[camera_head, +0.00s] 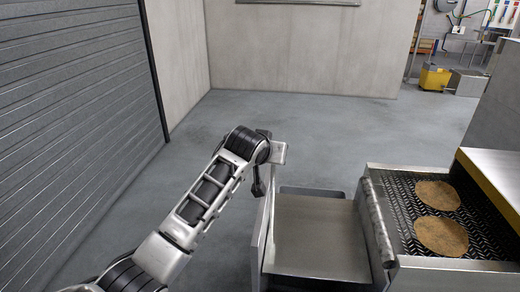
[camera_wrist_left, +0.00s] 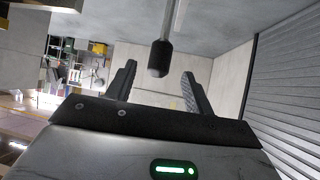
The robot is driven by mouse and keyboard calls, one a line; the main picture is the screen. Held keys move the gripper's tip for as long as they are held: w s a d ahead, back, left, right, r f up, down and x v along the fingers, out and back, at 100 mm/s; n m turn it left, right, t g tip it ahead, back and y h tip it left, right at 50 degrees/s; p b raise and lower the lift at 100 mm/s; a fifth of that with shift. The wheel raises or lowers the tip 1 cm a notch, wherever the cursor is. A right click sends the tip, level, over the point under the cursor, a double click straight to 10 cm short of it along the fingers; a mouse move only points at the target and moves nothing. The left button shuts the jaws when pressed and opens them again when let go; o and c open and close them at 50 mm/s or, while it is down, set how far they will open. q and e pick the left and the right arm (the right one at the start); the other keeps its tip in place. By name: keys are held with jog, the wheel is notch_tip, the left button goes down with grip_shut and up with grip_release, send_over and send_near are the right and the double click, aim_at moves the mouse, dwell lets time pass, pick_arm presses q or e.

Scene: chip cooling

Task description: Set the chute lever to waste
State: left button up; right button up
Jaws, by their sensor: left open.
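The chute lever (camera_wrist_left: 160,56) shows in the left wrist view as a rod with a black grip. Its end sits between the two fingers in the picture; whether it is within their reach or beyond the tips I cannot tell. My left gripper (camera_wrist_left: 159,78) is open, with nothing clamped. In the head view my left gripper (camera_head: 272,150) is above the left wall of the steel chute (camera_head: 318,235), and its fingers are hard to make out. A small dark piece hangs below it there; I cannot tell whether it is the lever. My right gripper is out of view.
A dark mesh conveyor (camera_head: 405,205) with two round brown chips (camera_head: 440,235) lies right of the chute. A grey roller shutter (camera_head: 75,120) stands at left. The floor (camera_head: 290,130) beyond the chute is clear up to the wall. A yellow bucket (camera_head: 434,79) stands far back.

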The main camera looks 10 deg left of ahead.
pick_arm(q)
jog(key=v, duration=0.9)
